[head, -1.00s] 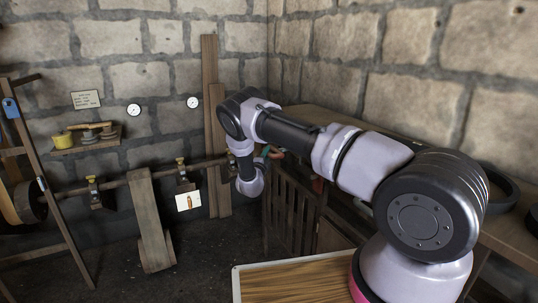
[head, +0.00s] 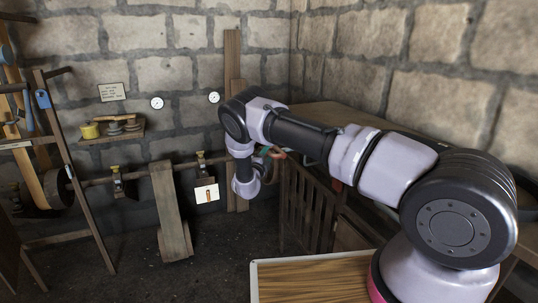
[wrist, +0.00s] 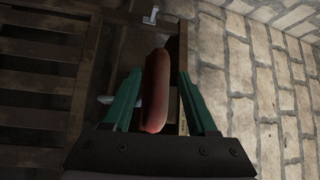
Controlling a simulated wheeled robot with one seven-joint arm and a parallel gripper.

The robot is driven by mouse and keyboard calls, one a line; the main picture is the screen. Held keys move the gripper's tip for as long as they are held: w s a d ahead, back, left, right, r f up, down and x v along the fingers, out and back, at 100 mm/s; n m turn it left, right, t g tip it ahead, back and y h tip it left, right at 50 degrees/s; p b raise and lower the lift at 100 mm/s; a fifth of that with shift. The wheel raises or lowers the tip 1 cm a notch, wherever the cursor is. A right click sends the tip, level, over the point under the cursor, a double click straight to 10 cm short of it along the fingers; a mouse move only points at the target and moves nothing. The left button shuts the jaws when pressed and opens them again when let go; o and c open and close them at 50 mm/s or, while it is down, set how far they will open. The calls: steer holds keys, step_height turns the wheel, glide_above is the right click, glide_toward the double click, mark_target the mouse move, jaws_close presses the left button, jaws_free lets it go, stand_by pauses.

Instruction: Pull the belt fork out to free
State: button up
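My gripper (wrist: 158,95) shows in the wrist view with two green fingers spread apart. A reddish-brown rounded bar, like a handle (wrist: 155,90), appears between the fingers, with a dark gap between it and the right finger. I cannot tell what it is attached to. A tan belt (head: 22,150) runs by a dark pulley (head: 57,189) at the far left, behind a wooden frame (head: 66,160). I cannot make out the belt fork for certain.
A shaft (head: 92,182) runs along the back wall. A slatted wooden bench (head: 300,207) is at the right. A wood-topped surface (head: 315,280) is in front. Floor between frame and post is clear.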

steer(key=v, duration=1)
steer(key=shift+s+a, duration=0.2)
steer(key=shift+s, duration=0.15)
